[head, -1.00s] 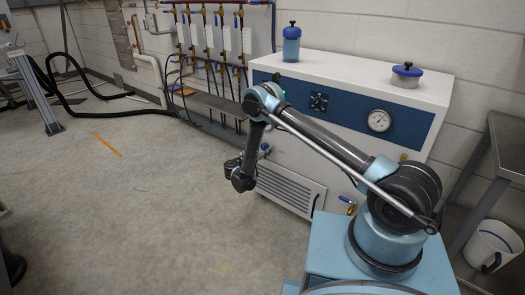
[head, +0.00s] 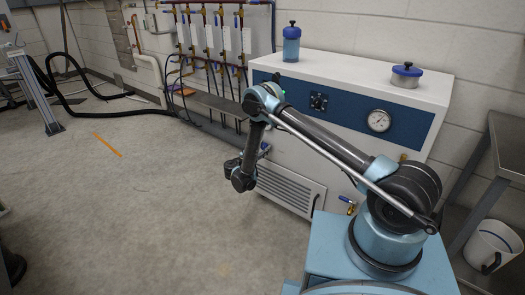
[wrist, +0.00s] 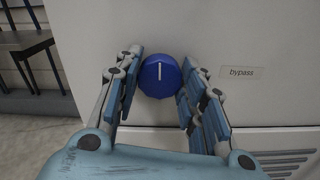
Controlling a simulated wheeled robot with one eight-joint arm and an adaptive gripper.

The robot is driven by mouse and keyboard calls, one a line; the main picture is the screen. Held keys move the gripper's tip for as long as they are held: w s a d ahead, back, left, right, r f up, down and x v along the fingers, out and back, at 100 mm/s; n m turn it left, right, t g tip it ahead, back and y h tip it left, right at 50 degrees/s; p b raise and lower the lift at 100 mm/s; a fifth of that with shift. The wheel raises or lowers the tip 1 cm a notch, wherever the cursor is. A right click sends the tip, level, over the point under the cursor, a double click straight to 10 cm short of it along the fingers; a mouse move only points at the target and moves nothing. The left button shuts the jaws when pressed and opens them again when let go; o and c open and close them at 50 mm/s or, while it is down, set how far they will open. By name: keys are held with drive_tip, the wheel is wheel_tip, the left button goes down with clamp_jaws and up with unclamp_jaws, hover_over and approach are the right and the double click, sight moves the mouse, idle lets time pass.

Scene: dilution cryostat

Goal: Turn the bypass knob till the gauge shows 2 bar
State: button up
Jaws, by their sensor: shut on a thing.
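The blue bypass knob (wrist: 161,77) shows in the wrist view on the white cabinet front, with its white pointer line upright. A label reading "bypass" (wrist: 242,72) is to its right. My gripper (wrist: 158,92) has its two fingers on either side of the knob and is shut on it. In the head view my gripper (head: 256,155) is at the cabinet front, mostly hidden behind my arm. The round gauge (head: 379,121) is on the blue panel; its needle is too small to read.
The white cabinet (head: 345,70) carries a blue bottle (head: 291,43) and a blue-lidded jar (head: 406,75) on top. A black dial (head: 319,102) is on its panel.

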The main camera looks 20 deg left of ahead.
drive_tip(key=o, duration=1)
drive_tip(key=shift+o, duration=0.2)
drive_tip(key=v, duration=1.2)
drive_tip(key=shift+a+f, duration=0.1)
idle(0.4)
